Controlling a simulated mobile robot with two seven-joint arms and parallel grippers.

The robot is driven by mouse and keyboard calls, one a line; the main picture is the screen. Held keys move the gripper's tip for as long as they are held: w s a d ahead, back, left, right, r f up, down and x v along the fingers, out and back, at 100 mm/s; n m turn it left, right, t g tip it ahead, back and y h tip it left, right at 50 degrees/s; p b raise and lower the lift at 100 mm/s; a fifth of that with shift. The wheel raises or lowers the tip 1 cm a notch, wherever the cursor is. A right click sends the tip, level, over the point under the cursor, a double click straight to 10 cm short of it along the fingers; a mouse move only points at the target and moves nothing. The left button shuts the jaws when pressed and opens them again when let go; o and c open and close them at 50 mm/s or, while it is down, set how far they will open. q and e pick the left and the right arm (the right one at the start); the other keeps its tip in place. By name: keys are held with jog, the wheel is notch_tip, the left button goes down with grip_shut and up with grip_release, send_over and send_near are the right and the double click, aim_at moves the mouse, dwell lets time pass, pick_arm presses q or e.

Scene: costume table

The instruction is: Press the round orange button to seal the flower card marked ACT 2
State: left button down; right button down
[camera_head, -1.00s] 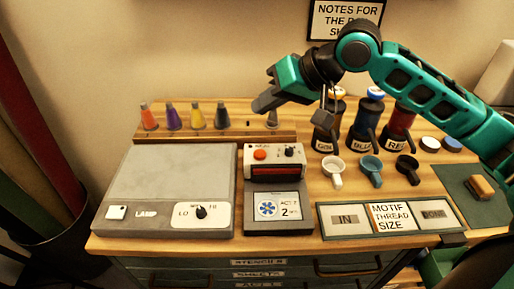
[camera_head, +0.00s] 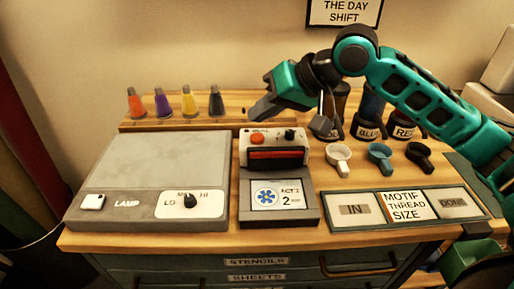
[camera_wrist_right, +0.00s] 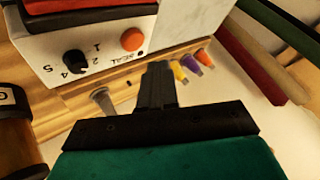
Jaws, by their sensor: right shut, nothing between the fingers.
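The round orange button (camera_head: 257,139) is on top of a white and red sealing machine, beside a black dial. It also shows in the right wrist view (camera_wrist_right: 132,39), next to the word SEAL. The flower card (camera_head: 278,196), with a blue flower and ACT 2 on it, lies on the dark plate at the machine's front. My right gripper (camera_head: 256,112) is shut and empty, above and behind the machine, apart from the button. In the right wrist view its fingers (camera_wrist_right: 158,75) point towards the machine's top. My left gripper is not in view.
A grey lamp panel (camera_head: 160,160) is left of the machine. Several coloured cones (camera_head: 162,103) stand on the back ledge. A tray marked IN and DONE (camera_head: 405,226) is at the front right.

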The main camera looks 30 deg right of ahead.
aim_at(257, 138)
jog(key=shift+f, duration=0.8)
dwell(0.4)
dwell(0.7)
jog(key=shift+f, duration=0.1)
dwell(0.3)
jog(key=shift+f, duration=0.3)
dwell(0.3)
